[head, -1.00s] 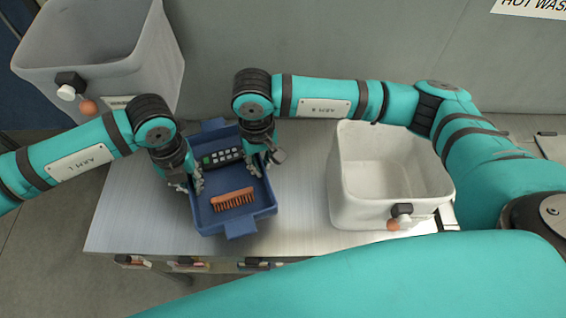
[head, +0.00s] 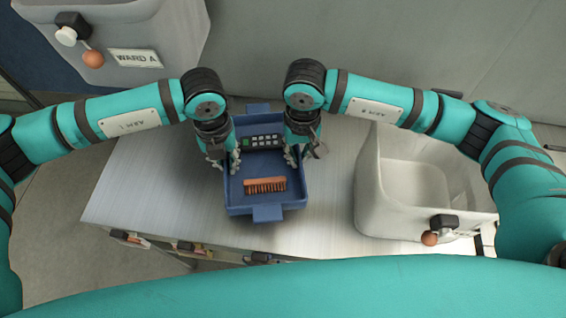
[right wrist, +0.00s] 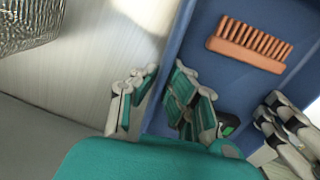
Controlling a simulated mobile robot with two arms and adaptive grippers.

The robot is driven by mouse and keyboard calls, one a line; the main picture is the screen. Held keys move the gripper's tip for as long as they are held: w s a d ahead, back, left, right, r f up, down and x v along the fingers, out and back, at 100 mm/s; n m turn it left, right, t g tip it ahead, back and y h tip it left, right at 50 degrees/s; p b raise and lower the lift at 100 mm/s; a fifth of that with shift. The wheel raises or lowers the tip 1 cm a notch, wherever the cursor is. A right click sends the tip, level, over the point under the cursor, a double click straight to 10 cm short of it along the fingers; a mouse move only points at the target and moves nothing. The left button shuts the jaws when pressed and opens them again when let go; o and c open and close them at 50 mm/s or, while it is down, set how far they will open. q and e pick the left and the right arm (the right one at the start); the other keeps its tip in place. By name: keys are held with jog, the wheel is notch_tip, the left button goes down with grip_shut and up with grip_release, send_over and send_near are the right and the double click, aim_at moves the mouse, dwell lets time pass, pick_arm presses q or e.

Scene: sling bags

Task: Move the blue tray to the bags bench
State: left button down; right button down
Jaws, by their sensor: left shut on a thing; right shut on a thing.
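The blue tray (head: 285,196) is at the middle of the head view, over the light bench top. An orange brush (head: 265,185) and a dark keypad-like thing with light keys (head: 262,142) lie in it. My left gripper (head: 232,160) is shut on the tray's left wall. My right gripper (head: 293,155) is shut on its right wall. In the right wrist view, the right gripper's fingers (right wrist: 165,100) straddle the wall of the tray (right wrist: 205,70), with the brush (right wrist: 248,45) inside. I cannot tell whether the tray touches the bench top.
The light bench (head: 150,195) is bare left of the tray. A white basin (head: 368,205) stands close on the right. A grey bin labelled WARD A (head: 175,30) is at the upper left. Small things show along the bench's front edge (head: 190,249).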

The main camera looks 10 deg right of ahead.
pick_arm(q)
jog(key=shift+s+a+r, duration=0.1)
pick_arm(e)
jog(key=shift+s+r, duration=0.1)
pick_arm(q)
jog(key=shift+f, duration=0.2)
pick_arm(e)
jog(key=shift+d+f, duration=0.1)
jog(key=shift+f, duration=0.1)
